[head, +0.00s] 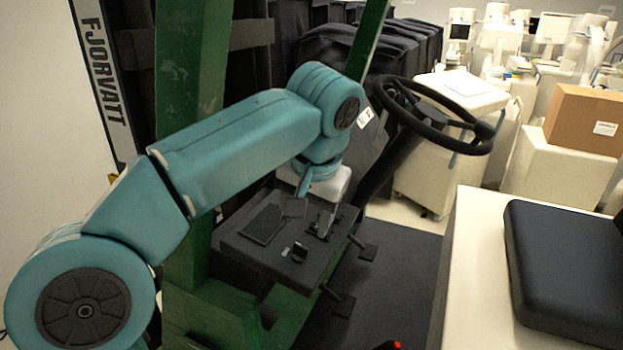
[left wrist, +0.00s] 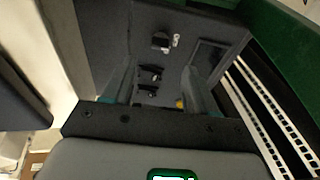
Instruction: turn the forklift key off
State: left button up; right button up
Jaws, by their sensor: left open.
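The forklift's dark console (head: 262,268) stands below my left arm. On its top sits a small black key switch (head: 300,252) with a silver piece beside it; it also shows near the top in the left wrist view (left wrist: 160,41). Whether the key is turned on or off I cannot tell. My left gripper (head: 310,208) is open and empty, pointing down over the console, beyond the key switch in the head view. In the left wrist view its fingers (left wrist: 158,76) stand on either side of two black levers (left wrist: 150,73), apart from the key switch. My right gripper is not in view.
A black steering wheel (head: 432,115) rises right of the gripper. A green mast post (head: 190,90) stands behind my arm. A black seat (head: 565,265) is at right. A flat dark panel (head: 263,224) lies on the console. A cardboard box (head: 583,120) and covered carts stand behind.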

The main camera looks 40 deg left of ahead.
pick_arm(q)
jog(key=w+p+v, duration=0.1)
jog(key=v, duration=0.6)
jog(key=shift+s+r+p, duration=0.35)
jog(key=shift+s+r, duration=0.1)
jog(key=shift+s, duration=0.1)
jog(key=shift+d, duration=0.1)
